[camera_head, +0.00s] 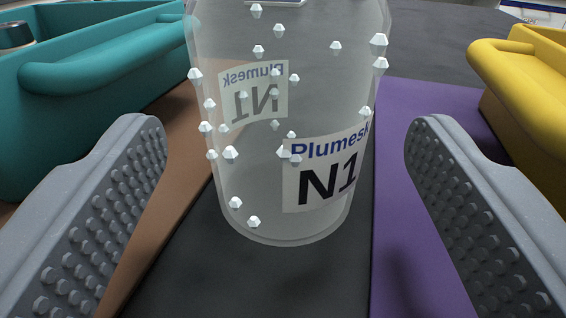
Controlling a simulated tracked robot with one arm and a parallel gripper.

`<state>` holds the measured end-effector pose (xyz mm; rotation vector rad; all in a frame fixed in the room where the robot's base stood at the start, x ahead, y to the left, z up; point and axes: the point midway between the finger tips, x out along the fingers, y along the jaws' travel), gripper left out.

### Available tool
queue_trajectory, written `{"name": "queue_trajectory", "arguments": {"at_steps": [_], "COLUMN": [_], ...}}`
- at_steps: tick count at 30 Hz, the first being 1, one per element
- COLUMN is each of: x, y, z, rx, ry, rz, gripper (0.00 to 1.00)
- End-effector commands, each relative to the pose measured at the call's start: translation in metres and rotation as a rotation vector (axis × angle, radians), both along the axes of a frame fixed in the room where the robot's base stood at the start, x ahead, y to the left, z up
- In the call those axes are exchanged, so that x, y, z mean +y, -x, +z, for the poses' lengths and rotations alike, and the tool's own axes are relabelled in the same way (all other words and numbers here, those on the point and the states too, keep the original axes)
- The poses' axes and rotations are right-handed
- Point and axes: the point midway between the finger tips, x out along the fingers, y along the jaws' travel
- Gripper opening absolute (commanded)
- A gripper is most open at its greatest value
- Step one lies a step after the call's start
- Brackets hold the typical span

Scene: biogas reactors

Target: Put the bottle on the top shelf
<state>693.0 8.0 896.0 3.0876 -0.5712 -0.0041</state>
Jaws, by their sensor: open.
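A large clear bottle (250,185) with small white studs stands upright between the fingers of my gripper (287,190). Its label reads "Plumesk N1", and a second label shows mirrored through the clear wall. My gripper is open, with one studded grey finger on each side of the bottle. Gaps show between both fingers and the bottle, so neither touches it. The bottle's top is cut off by the upper edge of the picture. No top shelf can be made out in this view.
A teal bin (100,60) stands at the upper left and a yellow bin (530,85) at the right. A brown strip (180,185), a dark grey strip (290,275) and a purple strip (425,265) cover the surface below. Grey floor (430,40) shows behind.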

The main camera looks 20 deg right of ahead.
Motion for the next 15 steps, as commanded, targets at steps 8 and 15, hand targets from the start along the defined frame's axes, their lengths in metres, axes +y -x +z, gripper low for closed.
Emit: {"name": "queue_trajectory", "arguments": {"at_steps": [8,15], "x": [0.018,0.027], "y": [0.042,0.070], "z": [0.002,0.001], "rx": [-0.001,-0.001], "ry": [-0.002,-0.001], "rz": [0.002,0.000], "gripper": [0.72,0.72]}}
